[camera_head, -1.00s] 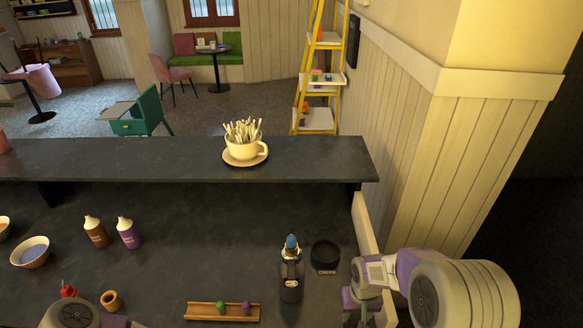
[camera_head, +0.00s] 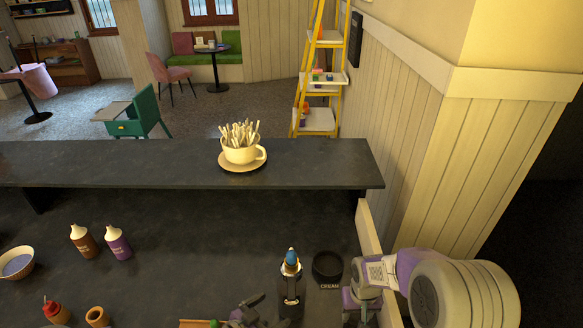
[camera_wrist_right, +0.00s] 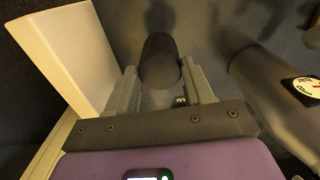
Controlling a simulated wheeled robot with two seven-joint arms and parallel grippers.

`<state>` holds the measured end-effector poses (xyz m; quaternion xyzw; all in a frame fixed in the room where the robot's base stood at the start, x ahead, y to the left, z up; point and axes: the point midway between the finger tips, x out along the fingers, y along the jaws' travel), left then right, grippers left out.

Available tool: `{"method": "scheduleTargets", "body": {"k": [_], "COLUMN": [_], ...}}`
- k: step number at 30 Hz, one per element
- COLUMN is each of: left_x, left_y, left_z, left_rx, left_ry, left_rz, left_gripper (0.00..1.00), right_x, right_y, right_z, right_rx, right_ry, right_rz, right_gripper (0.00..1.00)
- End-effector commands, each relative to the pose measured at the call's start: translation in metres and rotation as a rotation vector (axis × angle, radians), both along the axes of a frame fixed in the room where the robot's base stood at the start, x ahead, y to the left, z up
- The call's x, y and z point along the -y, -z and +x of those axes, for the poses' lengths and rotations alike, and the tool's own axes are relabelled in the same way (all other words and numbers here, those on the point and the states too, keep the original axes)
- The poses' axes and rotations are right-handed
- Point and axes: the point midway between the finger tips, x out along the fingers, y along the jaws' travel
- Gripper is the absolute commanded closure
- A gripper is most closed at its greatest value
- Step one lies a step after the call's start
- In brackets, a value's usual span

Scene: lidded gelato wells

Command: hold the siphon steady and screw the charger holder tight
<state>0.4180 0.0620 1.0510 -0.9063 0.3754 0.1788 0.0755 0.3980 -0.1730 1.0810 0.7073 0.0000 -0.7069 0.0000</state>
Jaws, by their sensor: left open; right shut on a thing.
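The dark siphon (camera_head: 290,291) stands upright on the counter with a blue tip (camera_head: 291,256) on its pale head. My left gripper (camera_head: 264,309) is open, just left of the siphon at the bottom edge of the head view, its fingers apart. My right gripper (camera_wrist_right: 160,88) is shut on a dark cylinder, which looks like the charger holder (camera_wrist_right: 160,60). In the head view, my right arm comes in right of the siphon, and its fingertips are hard to make out. In the right wrist view, a grey rounded body with a label lies to the right; I cannot tell what it is.
A black round holder marked CREAM (camera_head: 328,266) sits right of the siphon. A wooden rack (camera_head: 192,323) is partly hidden by my left gripper. Two sauce bottles (camera_head: 118,243) and a bowl (camera_head: 16,264) stand left. A raised shelf (camera_head: 120,165) crosses the back. The middle counter is clear.

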Motion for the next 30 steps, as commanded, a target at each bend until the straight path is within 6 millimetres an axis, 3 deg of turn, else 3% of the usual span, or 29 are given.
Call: {"method": "scheduleTargets", "body": {"k": [15, 30], "left_x": [0.046, 0.052], "left_y": [0.028, 0.031], "left_z": [0.045, 0.052], "left_rx": [-0.003, -0.003], "left_ry": [-0.001, -0.001], "left_rz": [-0.001, 0.0], "left_gripper": [0.0, 0.03], "right_x": [0.0, 0.0], "right_y": [0.015, 0.016], "right_z": [0.0, 0.0], "right_rx": [0.0, 0.0], "right_ry": [0.0, 0.0], "right_rz": [0.0, 0.0], "right_gripper": [0.85, 0.85]}}
